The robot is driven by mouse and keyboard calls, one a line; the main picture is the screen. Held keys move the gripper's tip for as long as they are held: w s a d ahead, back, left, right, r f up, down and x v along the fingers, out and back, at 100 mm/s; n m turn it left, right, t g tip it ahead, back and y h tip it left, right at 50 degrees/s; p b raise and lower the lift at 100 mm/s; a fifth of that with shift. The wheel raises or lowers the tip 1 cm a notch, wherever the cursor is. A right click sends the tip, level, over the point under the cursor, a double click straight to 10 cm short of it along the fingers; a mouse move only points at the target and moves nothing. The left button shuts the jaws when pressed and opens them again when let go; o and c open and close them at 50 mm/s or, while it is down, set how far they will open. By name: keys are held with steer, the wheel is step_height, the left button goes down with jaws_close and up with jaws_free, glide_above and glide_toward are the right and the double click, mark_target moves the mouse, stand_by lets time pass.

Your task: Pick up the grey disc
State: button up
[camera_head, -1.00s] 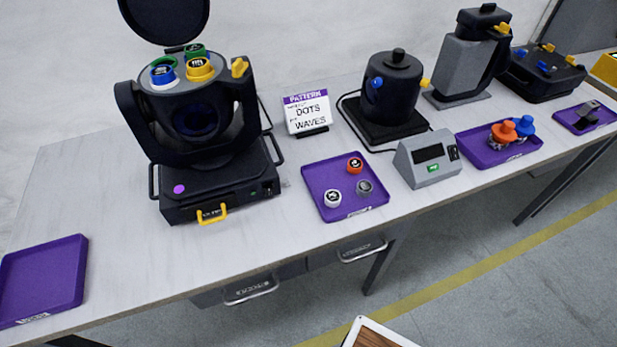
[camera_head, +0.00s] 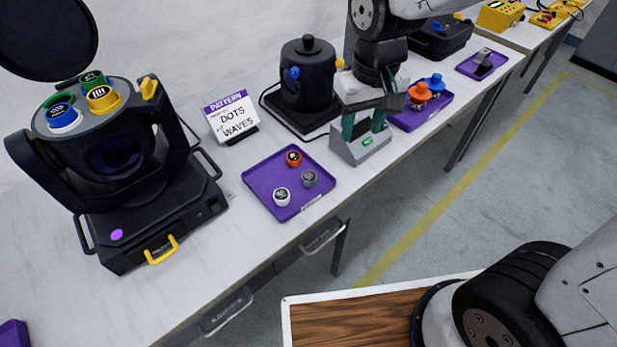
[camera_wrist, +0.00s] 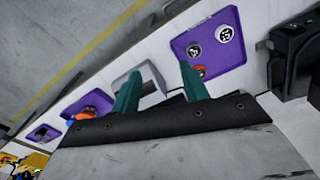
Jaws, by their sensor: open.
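The grey disc (camera_head: 309,178) lies on the purple tray (camera_head: 262,176), at the tray's right side. A white disc (camera_head: 281,196) and an orange-red disc (camera_head: 293,158) share the tray. In the wrist view the tray (camera_wrist: 232,62) is at the upper right; one grey-looking disc (camera_wrist: 194,50) and a white disc (camera_wrist: 224,34) show on it, and a fingertip partly covers the orange-red one (camera_wrist: 199,71). My gripper (camera_head: 363,130) is open and empty, with green fingers pointing down, in front of the grey display box, to the right of the tray. It also shows in the wrist view (camera_wrist: 160,82).
The grey display box (camera_head: 360,150) stands just right of the tray. A dark kettle-like fixture (camera_head: 307,78) and a pattern sign (camera_head: 231,116) stand behind. A large black lamp (camera_head: 120,150) is at left. Another purple tray (camera_head: 408,121) holds orange and blue knobs.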

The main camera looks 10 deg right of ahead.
steer(key=n, duration=0.2)
glide_toward(310, 176)
steer(key=shift+s+f, duration=0.2)
steer(key=shift+f, duration=0.15)
steer(key=f, duration=0.8)
steer(key=shift+w+a, duration=0.15)
steer(key=shift+w, duration=0.15)
steer(key=shift+c, duration=0.4)
steer(key=c, duration=0.7)
